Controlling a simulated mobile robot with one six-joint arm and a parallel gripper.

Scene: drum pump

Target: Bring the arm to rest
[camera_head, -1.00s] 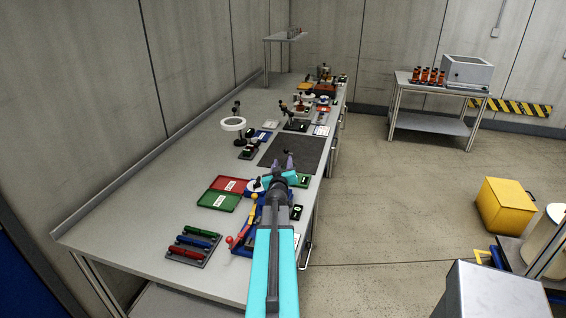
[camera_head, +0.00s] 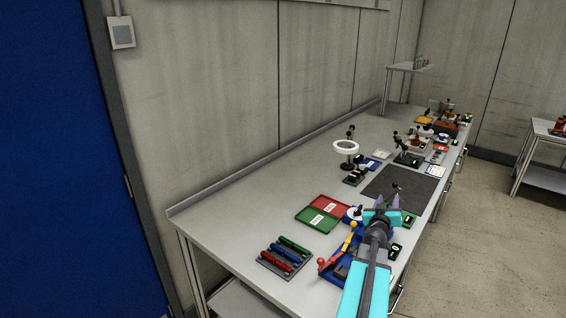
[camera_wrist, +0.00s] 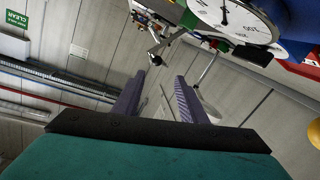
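My gripper (camera_head: 387,203) is at the end of my cyan and dark arm, over the near right part of the workbench (camera_head: 235,247). In the wrist view its two purple fingers (camera_wrist: 157,100) stand apart with nothing between them. A white dial gauge (camera_wrist: 232,18) is close to the fingers at the upper right of the wrist view. In the head view my gripper partly hides the items beneath it, and I cannot tell its exact height above the bench.
Red (camera_head: 330,205) and green trays (camera_head: 320,221), a rack of coloured bars (camera_head: 285,254) and a ring lamp (camera_head: 345,148) share the bench. A dark mat (camera_head: 402,188) lies beyond my gripper. A blue door (camera_head: 70,160) is at left. Open floor (camera_head: 490,240) lies to the right.

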